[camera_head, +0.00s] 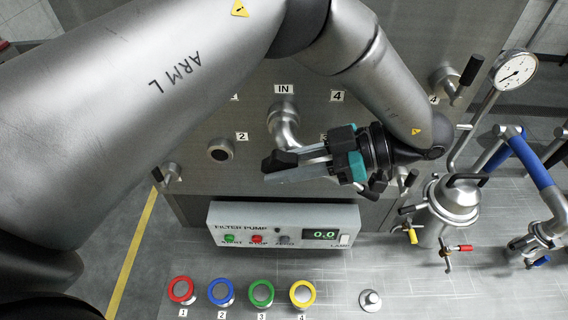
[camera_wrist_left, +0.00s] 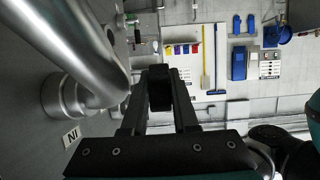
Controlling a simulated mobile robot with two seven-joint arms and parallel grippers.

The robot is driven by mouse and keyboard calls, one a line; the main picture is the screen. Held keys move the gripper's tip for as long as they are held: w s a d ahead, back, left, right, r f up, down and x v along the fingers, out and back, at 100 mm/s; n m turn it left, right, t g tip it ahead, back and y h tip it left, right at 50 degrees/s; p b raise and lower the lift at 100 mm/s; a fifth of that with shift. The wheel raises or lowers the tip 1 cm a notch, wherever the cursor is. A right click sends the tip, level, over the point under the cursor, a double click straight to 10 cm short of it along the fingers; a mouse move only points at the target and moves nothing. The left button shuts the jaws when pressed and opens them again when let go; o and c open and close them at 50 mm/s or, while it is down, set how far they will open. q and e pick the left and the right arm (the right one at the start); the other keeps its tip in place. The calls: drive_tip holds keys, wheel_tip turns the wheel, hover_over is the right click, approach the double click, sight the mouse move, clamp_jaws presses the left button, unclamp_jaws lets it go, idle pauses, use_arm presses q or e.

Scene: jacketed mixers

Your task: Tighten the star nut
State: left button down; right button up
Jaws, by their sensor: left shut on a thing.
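My left gripper (camera_head: 290,170) is in front of the steel panel, beside the curved IN pipe (camera_head: 285,125). Its fingers are shut on a black knob-like piece (camera_head: 280,161), which appears to be the star nut. In the left wrist view the black piece (camera_wrist_left: 160,88) sits between the fingertips, seen edge-on. Its star shape cannot be made out, and what it is fixed to is hidden. The curved pipe (camera_wrist_left: 100,50) runs close to the left of the fingers in that view. My right gripper is not in view.
Below the gripper stands the filter pump box (camera_head: 283,222) with a display reading 0.0. A steel vessel (camera_head: 448,210), a gauge (camera_head: 514,71) and blue-handled pipework (camera_head: 527,158) crowd the right side.

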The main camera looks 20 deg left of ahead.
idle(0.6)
use_arm(q)
drive_tip(key=c, duration=0.7)
unclamp_jaws()
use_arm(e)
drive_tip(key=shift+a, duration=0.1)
